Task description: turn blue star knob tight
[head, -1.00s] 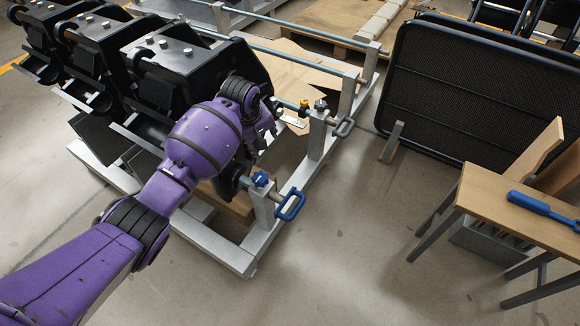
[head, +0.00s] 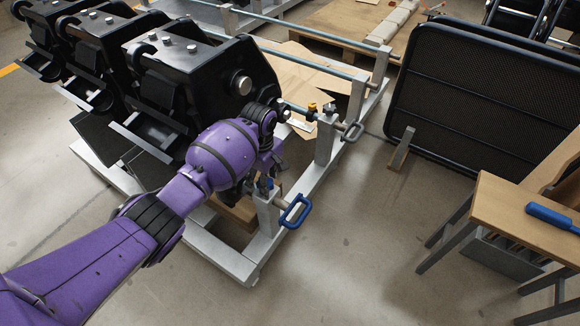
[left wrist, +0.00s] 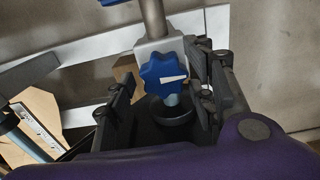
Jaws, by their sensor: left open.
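The blue star knob (left wrist: 156,70) sits on a grey post (left wrist: 168,46) with a metal rod running through the post. It has a white mark on its face. In the left wrist view my left gripper (left wrist: 161,82) is open, with one finger on each side of the knob; contact is not clear. In the head view my left gripper (head: 264,186) is over the top of the front post (head: 268,216) and hides most of the knob. My right gripper is not in view.
A blue loop handle (head: 297,210) sticks out right of the post. Another post (head: 325,138) with an orange knob (head: 311,107) stands behind. Black couplers (head: 200,75) fill the left. A wooden table (head: 510,215) with a blue-handled tool (head: 550,217) stands right.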

